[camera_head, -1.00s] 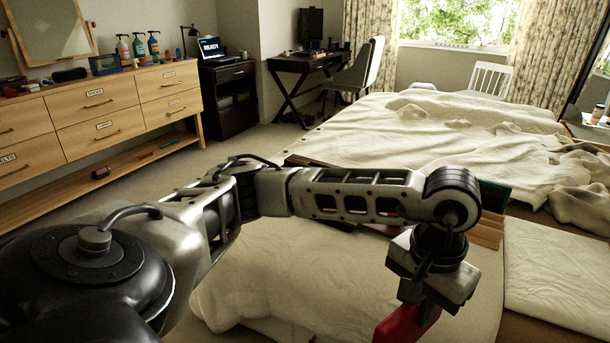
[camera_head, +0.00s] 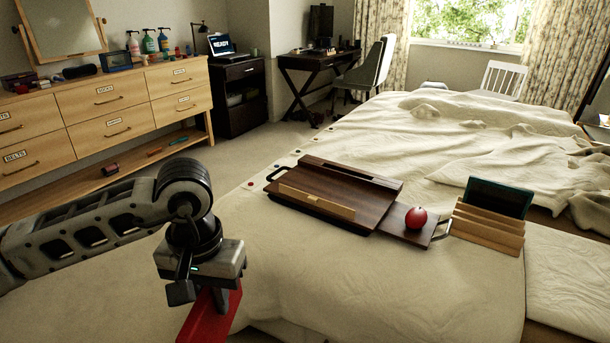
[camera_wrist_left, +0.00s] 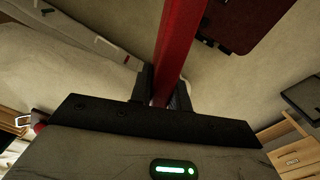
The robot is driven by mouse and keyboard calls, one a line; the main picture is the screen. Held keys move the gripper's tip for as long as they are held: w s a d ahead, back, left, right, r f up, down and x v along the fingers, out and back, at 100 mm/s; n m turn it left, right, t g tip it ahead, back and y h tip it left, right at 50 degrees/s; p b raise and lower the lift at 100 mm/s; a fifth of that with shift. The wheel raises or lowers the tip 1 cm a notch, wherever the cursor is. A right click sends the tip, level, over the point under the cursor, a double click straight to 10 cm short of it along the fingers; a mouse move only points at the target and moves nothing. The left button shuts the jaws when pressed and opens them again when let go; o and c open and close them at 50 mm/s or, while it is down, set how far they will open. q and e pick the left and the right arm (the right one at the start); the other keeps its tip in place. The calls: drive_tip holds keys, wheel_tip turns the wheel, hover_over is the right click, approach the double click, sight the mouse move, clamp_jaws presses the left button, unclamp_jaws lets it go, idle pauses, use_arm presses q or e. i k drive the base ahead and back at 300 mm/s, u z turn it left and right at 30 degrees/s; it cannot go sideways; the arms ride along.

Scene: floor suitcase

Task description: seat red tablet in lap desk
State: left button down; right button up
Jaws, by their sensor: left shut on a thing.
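My left gripper (camera_head: 213,290) is shut on the red tablet (camera_head: 208,318), a flat red slab that hangs tilted below the fingers at the near left of the head view. The tablet (camera_wrist_left: 180,40) also shows edge-on between the fingers in the left wrist view. The dark wood lap desk (camera_head: 355,192) lies on the bed, to the right of and beyond the gripper. It has a slot along its back edge, a light wood strip near its front and handles at its ends. The gripper and tablet are apart from the desk. My right gripper is out of view.
A red ball-like object (camera_head: 416,217) sits on the desk's right end. A wooden rack (camera_head: 488,232) holding a dark tablet (camera_head: 497,198) stands right of it. Rumpled bedding (camera_head: 480,135) lies behind. The bed between gripper and desk is clear. A dresser (camera_head: 110,110) stands at the left.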

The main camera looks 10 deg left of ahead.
sight(371, 194)
drive_tip(key=i, duration=1.05)
drive_tip(key=z, duration=1.35)
